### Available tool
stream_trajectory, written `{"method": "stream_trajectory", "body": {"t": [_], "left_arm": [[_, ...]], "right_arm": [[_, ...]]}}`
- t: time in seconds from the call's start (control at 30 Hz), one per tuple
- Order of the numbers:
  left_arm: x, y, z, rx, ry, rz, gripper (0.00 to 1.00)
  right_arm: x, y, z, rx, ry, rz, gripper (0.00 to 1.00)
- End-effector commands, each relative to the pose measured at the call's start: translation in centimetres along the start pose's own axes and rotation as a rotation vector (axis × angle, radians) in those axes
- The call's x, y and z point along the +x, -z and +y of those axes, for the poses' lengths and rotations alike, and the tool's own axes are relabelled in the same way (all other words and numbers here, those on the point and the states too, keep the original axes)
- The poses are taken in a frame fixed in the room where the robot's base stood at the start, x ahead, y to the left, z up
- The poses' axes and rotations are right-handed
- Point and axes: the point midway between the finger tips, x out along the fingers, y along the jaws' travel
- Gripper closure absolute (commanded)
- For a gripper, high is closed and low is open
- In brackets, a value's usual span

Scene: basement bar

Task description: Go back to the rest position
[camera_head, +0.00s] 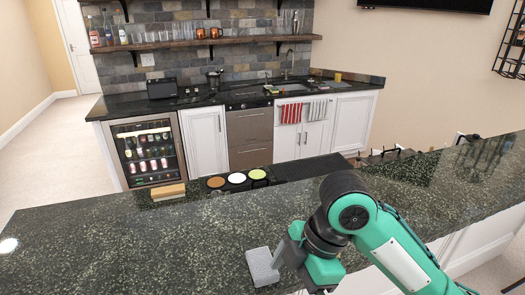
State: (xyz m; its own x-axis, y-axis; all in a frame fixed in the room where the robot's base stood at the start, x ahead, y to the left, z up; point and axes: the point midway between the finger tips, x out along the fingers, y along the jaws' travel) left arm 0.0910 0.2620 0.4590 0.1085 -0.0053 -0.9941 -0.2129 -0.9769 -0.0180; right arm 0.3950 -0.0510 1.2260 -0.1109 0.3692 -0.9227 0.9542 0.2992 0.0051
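My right arm, green and black, comes in from the lower right and bends down over the near dark granite counter (120,240). My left gripper and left arm are not in view.
Three round coasters, brown (216,182), white (237,178) and green (257,174), lie by the counter's far edge. A wooden block (168,192) is left of them. A drinks fridge (148,152) and white cabinets (205,140) stand beyond. The counter's left part is clear.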

Motion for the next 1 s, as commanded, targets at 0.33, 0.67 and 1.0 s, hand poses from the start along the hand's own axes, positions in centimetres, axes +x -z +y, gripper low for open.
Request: {"method": "stream_trajectory", "body": {"t": [0.33,0.67,1.0], "left_arm": [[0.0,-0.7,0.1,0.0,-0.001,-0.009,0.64],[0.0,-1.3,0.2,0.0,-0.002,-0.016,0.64],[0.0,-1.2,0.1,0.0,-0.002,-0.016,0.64]], "right_arm": [[2.4,-0.3,0.2,0.117,-0.047,0.071,0.0],[5.9,-1.5,0.4,0.34,-0.129,0.168,0.0],[11.3,-6.2,-0.9,0.768,-0.271,0.244,0.0]]}}
